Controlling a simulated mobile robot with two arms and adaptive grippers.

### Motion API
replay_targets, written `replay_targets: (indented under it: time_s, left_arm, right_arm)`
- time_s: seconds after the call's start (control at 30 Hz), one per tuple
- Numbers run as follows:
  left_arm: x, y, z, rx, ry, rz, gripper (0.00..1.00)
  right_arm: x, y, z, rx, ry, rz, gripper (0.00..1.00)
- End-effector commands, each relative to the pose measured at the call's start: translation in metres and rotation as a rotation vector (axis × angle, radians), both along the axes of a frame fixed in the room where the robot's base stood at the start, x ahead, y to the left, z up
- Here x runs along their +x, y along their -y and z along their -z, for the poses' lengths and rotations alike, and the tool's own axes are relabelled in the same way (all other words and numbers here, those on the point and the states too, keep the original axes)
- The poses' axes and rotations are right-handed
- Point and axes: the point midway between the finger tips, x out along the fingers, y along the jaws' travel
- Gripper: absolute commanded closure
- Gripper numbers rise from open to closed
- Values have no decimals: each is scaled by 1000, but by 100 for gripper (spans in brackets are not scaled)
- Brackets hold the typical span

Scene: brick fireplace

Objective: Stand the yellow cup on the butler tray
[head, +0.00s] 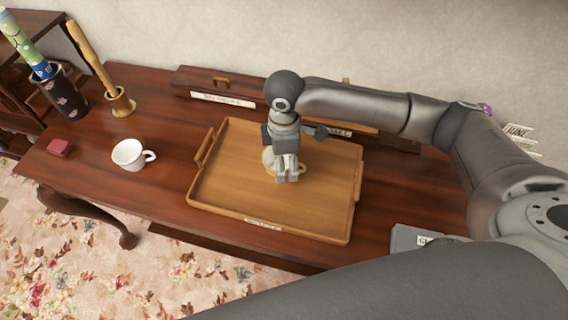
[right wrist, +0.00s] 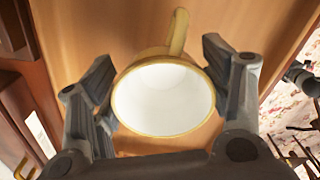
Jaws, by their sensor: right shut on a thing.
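The butler tray (head: 230,205) is a light wooden tray with raised sides and end handles, lying on the dark wooden table. My right gripper (head: 287,177) points down over the middle of the tray and is shut on the yellow cup (head: 267,158). The gripper hides most of the cup in the head view. In the right wrist view the yellow cup (right wrist: 165,97) is between the fingers, with its white inside facing the camera and its handle toward the top. I cannot tell whether its base touches the tray. My left gripper is not in view.
A long labelled wooden box (head: 215,90) lies along the wall.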

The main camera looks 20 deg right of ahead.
Motion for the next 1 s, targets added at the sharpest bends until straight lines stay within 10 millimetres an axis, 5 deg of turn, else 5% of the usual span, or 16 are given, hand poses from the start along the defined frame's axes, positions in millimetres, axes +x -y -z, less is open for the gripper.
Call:
replay_targets:
  time_s: [0.2,0.57,0.6,0.73,1.0]
  left_arm:
    - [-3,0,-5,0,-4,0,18]
    - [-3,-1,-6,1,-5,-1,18]
    - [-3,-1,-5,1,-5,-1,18]
    - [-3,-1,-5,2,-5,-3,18]
    - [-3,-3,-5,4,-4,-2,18]
  right_arm:
    - [-2,-2,24,1,-2,-2,56]
    - [-2,-2,28,1,-3,-2,56]
    - [-2,-2,28,0,-2,-2,25]
    - [-2,-2,28,0,-2,-2,9]
    - [-2,-2,28,0,-2,-2,8]
